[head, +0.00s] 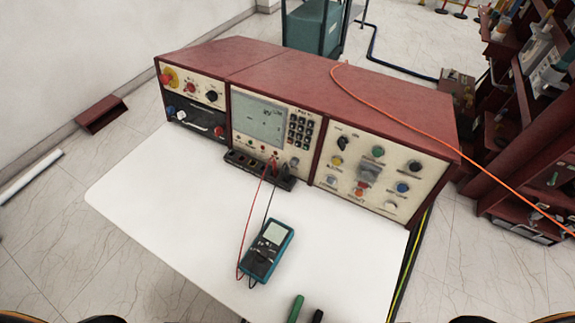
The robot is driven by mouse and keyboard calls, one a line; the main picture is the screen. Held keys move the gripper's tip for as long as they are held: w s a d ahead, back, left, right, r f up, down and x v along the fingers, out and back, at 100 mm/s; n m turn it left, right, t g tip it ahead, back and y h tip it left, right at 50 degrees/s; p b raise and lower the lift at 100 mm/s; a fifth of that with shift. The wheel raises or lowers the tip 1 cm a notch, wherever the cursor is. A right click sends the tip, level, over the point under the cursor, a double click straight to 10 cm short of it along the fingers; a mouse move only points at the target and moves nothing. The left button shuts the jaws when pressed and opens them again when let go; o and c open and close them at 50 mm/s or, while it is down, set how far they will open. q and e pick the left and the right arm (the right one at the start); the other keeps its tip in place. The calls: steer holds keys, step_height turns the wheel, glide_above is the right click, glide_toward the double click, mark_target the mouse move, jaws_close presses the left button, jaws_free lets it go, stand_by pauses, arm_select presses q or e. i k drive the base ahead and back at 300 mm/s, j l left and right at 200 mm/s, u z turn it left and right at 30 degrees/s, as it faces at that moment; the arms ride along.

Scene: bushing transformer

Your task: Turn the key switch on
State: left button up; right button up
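A red-topped control console (290,85) stands along the back of a white worktop. I cannot tell for sure which control is the key switch. The left panel has a red-and-yellow button (169,79), a small red control (190,88) and a black knob (211,96). The right panel (350,180) carries several coloured buttons and knobs, including a black knob (343,142) and a blue one (403,187). Labels are too small to read. No gripper fingers show; only dark rounded parts, probably my arms, cut the bottom edge.
A teal multimeter (267,250) lies on the worktop (170,215), its red and black leads running to a terminal strip (258,170). Green and black handles (296,308) lie at the front. An orange cable (400,122) crosses the console top. Shelves (520,110) stand at right.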

mark_target(343, 141)
steer(key=l, duration=0.1)
steer(key=k+j+z, duration=0.1)
steer(key=j, duration=0.65)
steer(key=k+j+z, duration=0.15)
steer(key=j, duration=0.2)
steer(key=k+j+z, duration=0.1)
steer(key=j, duration=0.25)
steer(key=j+z, duration=0.1)
steer(key=j, duration=0.2)
steer(key=k+j, duration=0.15)
steer(key=j, duration=0.2)
steer(key=z, duration=0.05)
